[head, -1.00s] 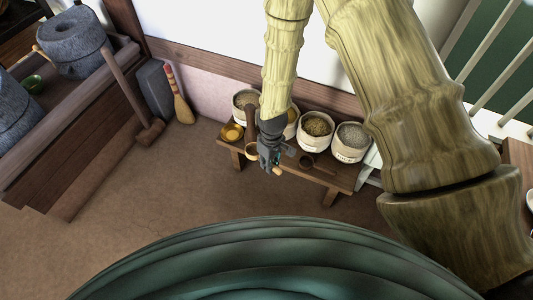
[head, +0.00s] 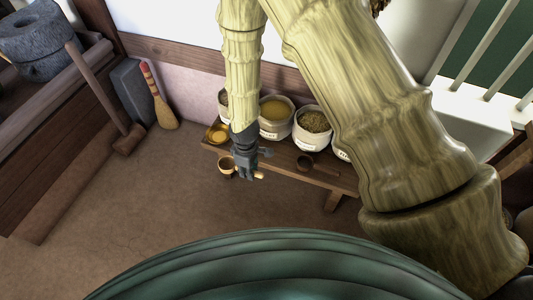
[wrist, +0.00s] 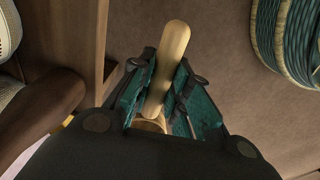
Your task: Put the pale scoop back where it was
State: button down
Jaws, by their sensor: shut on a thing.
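The pale scoop is held in my gripper (head: 246,172). In the head view its round bowl (head: 227,167) shows left of the fingers and its light handle (head: 260,175) sticks out right. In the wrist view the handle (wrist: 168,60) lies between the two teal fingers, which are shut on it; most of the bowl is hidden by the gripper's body. The scoop appears in front of the low wooden bench's (head: 330,180) near edge; its height is hard to tell.
White sacks of grain (head: 312,122) stand along the back of the bench, partly hidden by my arm. A yellow bowl (head: 218,132) sits at its left end. A broom (head: 162,105) and a long-handled mallet (head: 128,140) lean further left. The floor before the bench is clear.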

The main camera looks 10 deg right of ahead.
jog(key=b, duration=0.3)
send_over(279, 158)
jog(key=shift+a+f, duration=0.2)
jog(key=shift+f, duration=0.55)
jog(key=shift+d+f, duration=0.2)
jog(key=shift+f+b, duration=0.55)
jog(key=shift+f, duration=0.95)
jog(key=shift+f, duration=0.1)
jog(key=c, duration=1.4)
grip_release()
jog(key=shift+o, duration=0.3)
notch_tip(279, 158, up, 12)
jog(key=p, duration=0.3)
